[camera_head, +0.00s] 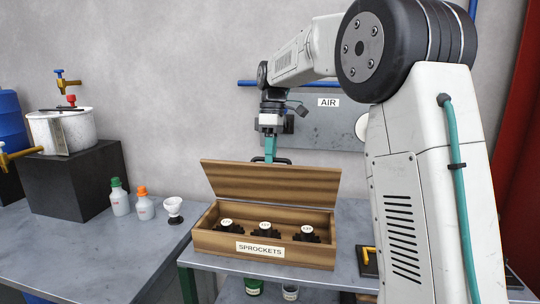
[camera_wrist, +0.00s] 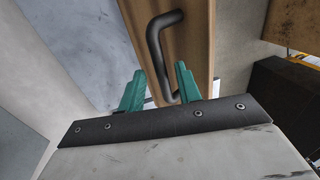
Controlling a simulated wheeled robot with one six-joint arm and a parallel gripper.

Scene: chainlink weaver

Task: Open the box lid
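The wooden box (camera_head: 205,241) labelled SPROCKETS stands on the grey table. Its lid (camera_head: 270,186) is raised, tilted up at the back, and the inside shows. A dark bar handle (camera_head: 285,161) is at the lid's top edge; in the wrist view the bent handle (camera_wrist: 154,45) is on the wooden lid face (camera_wrist: 197,45). My gripper (camera_head: 270,150) is behind the lid's top edge, by the handle. In the wrist view, the teal fingers of my gripper (camera_wrist: 160,72) are apart, with the lower part of the handle between them and gaps showing beside it.
Three dark sprockets with white tags, one the middle sprocket (camera_head: 265,229), sit in the box. A grey AIR panel (camera_head: 330,125) is on the wall behind.

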